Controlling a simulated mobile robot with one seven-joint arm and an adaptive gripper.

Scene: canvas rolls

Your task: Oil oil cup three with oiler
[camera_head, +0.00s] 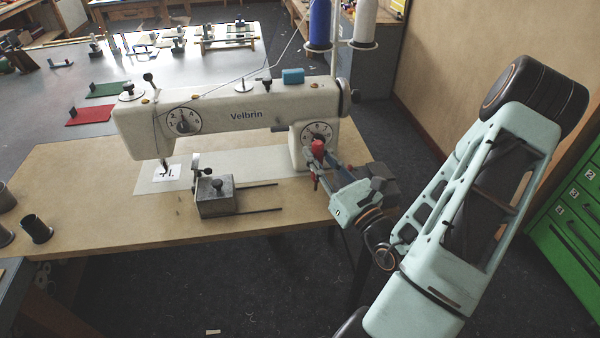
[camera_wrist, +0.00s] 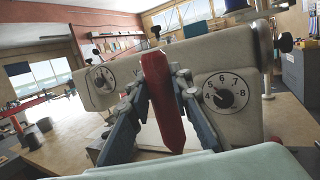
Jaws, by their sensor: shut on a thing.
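My gripper (camera_head: 322,168) is shut on the red oiler (camera_head: 317,148), in front of the sewing machine's right column, beside the lower dial. In the wrist view my gripper (camera_wrist: 160,88) has both fingers around the oiler (camera_wrist: 165,105), which stands nearly upright between them. The cream sewing machine (camera_head: 245,95), marked "Velbrin", stands on a wooden table. Small orange-yellow spots (camera_head: 145,100) show along its top and may be oil cups. I cannot read any number on them, so I cannot tell which is cup three.
A blue block (camera_head: 293,76) and a spool stand with a blue cone (camera_head: 319,25) and a white cone (camera_head: 364,22) rise at the machine's top right. A grey metal block (camera_head: 215,203) with two rods sits on the wooden table (camera_head: 110,220). Green drawers (camera_head: 570,225) stand right.

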